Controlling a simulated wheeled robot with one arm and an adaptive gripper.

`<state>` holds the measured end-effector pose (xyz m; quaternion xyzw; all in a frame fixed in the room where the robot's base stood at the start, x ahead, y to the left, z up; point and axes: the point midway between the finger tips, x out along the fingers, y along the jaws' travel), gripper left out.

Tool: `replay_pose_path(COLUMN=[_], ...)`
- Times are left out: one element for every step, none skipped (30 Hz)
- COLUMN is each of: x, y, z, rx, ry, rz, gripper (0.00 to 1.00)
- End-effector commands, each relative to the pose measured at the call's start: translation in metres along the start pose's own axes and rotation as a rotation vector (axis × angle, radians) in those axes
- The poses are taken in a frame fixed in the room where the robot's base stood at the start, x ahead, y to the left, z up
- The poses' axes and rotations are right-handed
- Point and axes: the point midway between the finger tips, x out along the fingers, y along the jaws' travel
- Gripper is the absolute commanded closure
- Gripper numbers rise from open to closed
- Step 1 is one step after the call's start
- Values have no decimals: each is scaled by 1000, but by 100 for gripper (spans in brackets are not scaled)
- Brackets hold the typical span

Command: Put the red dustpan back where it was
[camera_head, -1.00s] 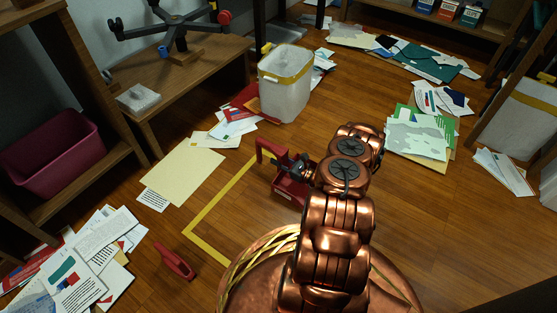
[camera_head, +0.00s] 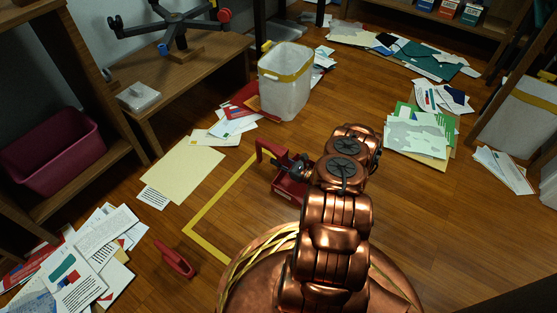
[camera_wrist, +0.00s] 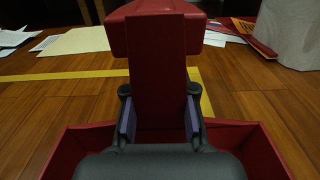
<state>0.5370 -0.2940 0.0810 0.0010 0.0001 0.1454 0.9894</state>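The red dustpan (camera_head: 287,188) is in the middle of the head view, partly hidden by my arm. In the wrist view its upright handle (camera_wrist: 158,65) rises in the centre, with the pan's walls (camera_wrist: 262,150) at both sides. My gripper (camera_wrist: 160,122) has a finger on each side of the handle, with the pads against it. It also shows in the head view (camera_head: 298,168). The yellow tape outline (camera_head: 212,207) on the floor lies left of the dustpan, its upper end close to the handle. I cannot tell whether the pan touches the floor.
A small red handled object (camera_head: 174,258) lies on the floor at lower left. A white bin (camera_head: 285,88) stands beyond the dustpan. Papers (camera_head: 182,172) lie scattered at left and right. A wooden bench (camera_head: 205,80) is at upper left. Bare floor lies inside the tape.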

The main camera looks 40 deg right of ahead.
Motion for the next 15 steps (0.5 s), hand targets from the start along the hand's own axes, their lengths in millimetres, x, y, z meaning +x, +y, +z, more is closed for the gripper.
replay_pose_path(x=[0,0,0,0,0,0,0,0,0,0,0,0,0,0,0], y=[0,0,0,0,0,0,0,0,0,-1,-1,-1,-1,-1,-1], z=[0,1,1,1,1,1,1,1,1,1,1,1,1,1,0], rx=[0,-1,-1,-1,-1,-1,-1,-1,-1,-1,-1,-1,-1,-1,-1], ry=[-1,-1,0,0,0,-1,0,0,0,0,0,0,0,0,0], rz=[0,0,0,0,0,0,0,0,0,0,0,0,0,0,0], gripper=[69,66,62,59,56,51,48,46,46,46,46,46,46,46,46])
